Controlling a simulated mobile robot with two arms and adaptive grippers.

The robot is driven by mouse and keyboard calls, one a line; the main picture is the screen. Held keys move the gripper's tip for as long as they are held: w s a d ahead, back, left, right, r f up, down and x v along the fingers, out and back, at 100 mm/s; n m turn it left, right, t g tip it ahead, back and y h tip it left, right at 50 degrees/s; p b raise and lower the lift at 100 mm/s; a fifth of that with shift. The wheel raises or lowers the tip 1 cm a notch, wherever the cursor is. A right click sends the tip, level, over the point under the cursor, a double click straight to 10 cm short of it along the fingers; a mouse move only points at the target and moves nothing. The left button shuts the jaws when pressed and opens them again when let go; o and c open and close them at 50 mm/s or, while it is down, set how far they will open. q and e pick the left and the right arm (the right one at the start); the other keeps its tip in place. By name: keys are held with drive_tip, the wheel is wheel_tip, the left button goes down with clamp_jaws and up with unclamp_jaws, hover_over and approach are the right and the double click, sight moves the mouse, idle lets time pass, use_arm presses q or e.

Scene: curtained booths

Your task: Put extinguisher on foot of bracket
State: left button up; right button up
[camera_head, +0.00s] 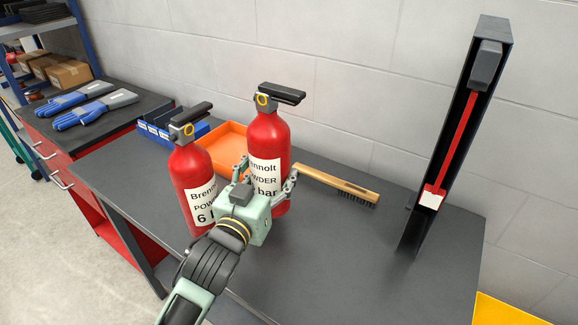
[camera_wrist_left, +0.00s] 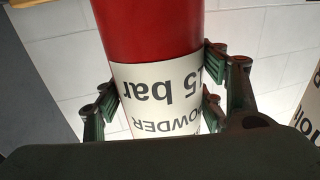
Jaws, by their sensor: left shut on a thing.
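Two red extinguishers with white labels and black handles stand side by side in the head view. My left gripper (camera_head: 268,178) is shut around the body of the right extinguisher (camera_head: 268,137), at label height. In the left wrist view this extinguisher (camera_wrist_left: 150,35) sits upright between the finger pads. Its base is partly hidden by my gripper, so I cannot tell if it touches the bench. The other extinguisher (camera_head: 190,172) is upright just to the left. The bracket (camera_head: 460,125) is a tall black channel with a red strap, to the right, its foot on the bench.
A wooden brush (camera_head: 335,182) lies behind that space. An orange tray (camera_head: 225,145) and blue bins (camera_head: 165,130) stand behind the extinguishers. A yellow container (camera_head: 500,310) is at bottom right.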

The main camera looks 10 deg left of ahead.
use_arm(q)
drive_tip(key=shift+a+r, duration=0.1)
drive_tip(key=shift+a, duration=0.3)
wheel_tip(320, 180, down, 3)
drive_tip(key=shift+r, duration=0.1)
drive_tip(key=shift+f, duration=0.6)
use_arm(e)
drive_tip(key=shift+w+a, duration=0.2)
drive_tip(key=shift+a, duration=0.2)
use_arm(q)
drive_tip(key=o, duration=1.7)
drive_tip(key=shift+f, duration=0.45)
drive_tip(key=o, duration=0.4)
drive_tip(key=shift+c, duration=0.2)
use_arm(e)
drive_tip(key=shift+d, duration=0.3)
use_arm(q)
drive_tip(key=shift+r, duration=0.1)
